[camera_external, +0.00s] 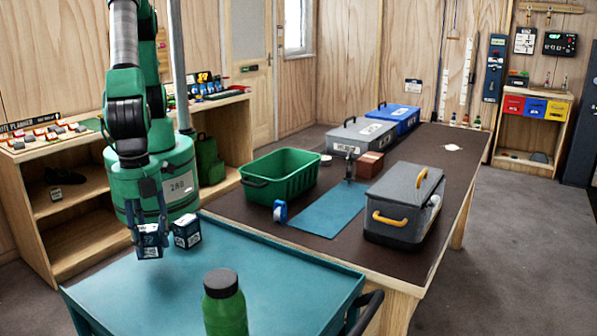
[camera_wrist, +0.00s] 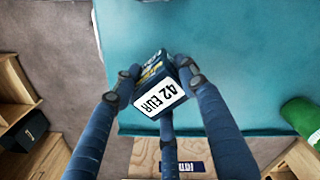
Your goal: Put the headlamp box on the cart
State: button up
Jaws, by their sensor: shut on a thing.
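A small dark box with a white label (camera_external: 150,241), which I take to be the headlamp box, is between the fingers of my gripper (camera_external: 150,232). In the wrist view the box (camera_wrist: 158,90) shows a white "42 EUR" label, with blue fingers closed on its sides. My gripper is shut on it. The box is at the far left part of the teal cart (camera_external: 290,285). The cart's teal top (camera_wrist: 240,50) also shows in the wrist view. I cannot tell whether the box touches the top.
A similar dark box (camera_external: 187,231) stands just right of my gripper. A green bottle (camera_external: 224,305) stands at the cart's front. Behind is a dark table (camera_external: 450,185) with a green crate (camera_external: 280,174) and a grey case (camera_external: 402,205). The cart's middle is clear.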

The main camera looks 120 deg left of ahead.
aim_at(152, 250)
jog(key=shift+f+b, duration=0.55)
jog(key=shift+f, duration=1.2)
jog(key=shift+f, duration=0.1)
jog(key=o, duration=1.2)
notch_tip(152, 250, up, 12)
jog(key=p, duration=0.2)
jog(key=shift+p, duration=0.3)
